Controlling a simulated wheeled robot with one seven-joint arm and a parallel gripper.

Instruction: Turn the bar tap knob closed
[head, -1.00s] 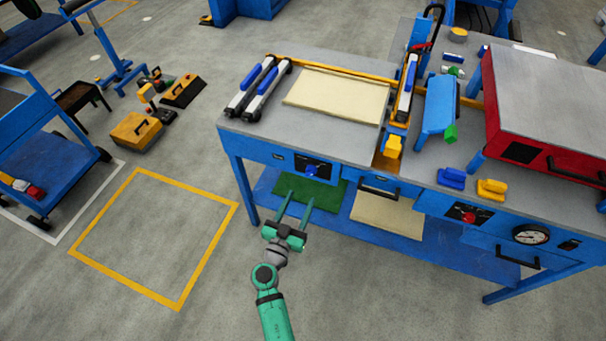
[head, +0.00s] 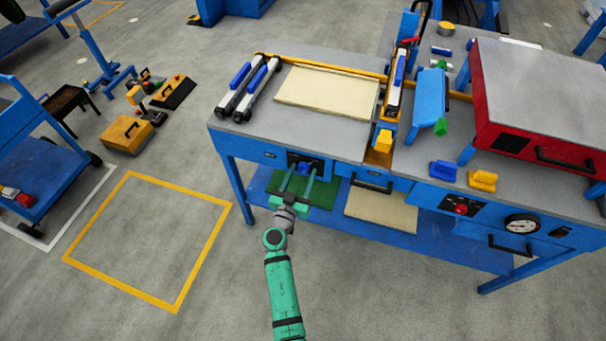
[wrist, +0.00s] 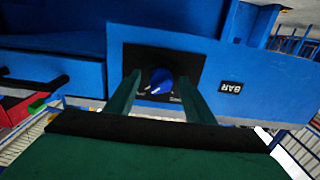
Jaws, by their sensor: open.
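The bar tap knob is a blue round knob (wrist: 161,81) on a black plate (wrist: 183,65) in the bench's blue front panel, beside a "BAR" label (wrist: 231,87). In the head view the knob (head: 303,167) shows at the left part of the bench front. My gripper (head: 296,180) is open, with its two green fingers pointing at the plate. In the wrist view the fingers (wrist: 160,92) stand on either side of the knob, with space between them and it. I cannot tell whether the tips reach past the knob's face. The knob's pointer is too small to read.
A red knob (head: 460,208) and a round gauge (head: 522,224) sit further right on the bench front. A drawer handle (head: 371,186) is just right of the gripper. A lower shelf (head: 440,238) lies beneath.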

